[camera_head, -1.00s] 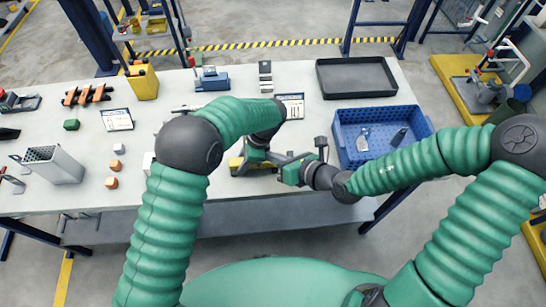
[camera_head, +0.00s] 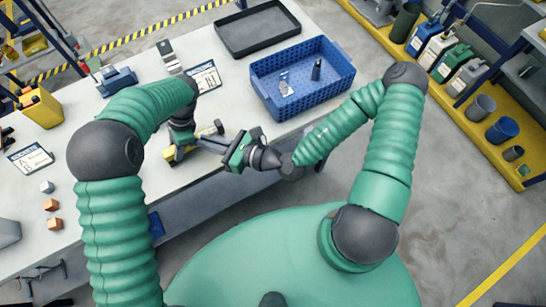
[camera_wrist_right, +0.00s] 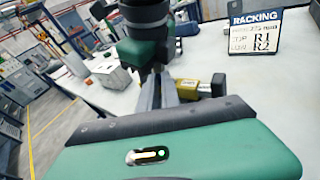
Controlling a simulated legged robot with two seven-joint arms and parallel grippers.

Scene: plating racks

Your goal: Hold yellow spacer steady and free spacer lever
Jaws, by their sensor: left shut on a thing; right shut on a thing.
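The yellow spacer (camera_head: 168,156) lies at the table's front edge, partly hidden by my left gripper; its yellow body also shows in the right wrist view (camera_wrist_right: 187,88). My left gripper (camera_head: 181,146) comes down from above and is shut on the spacer. My right gripper (camera_head: 212,144) reaches in from the right beside it and is shut on the spacer lever. The lever itself is too small and covered to make out. In the right wrist view the right fingers (camera_wrist_right: 160,92) point at the spacer, with the left gripper just behind.
A blue crate (camera_head: 262,87) holding two small items stands to the right, with a black tray (camera_head: 226,39) behind it. A racking sign (camera_head: 203,78) and a blue fixture (camera_head: 117,82) are at the back. Orange blocks (camera_head: 51,205) lie on the left. A yellow canister (camera_head: 42,108) stands farther back.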

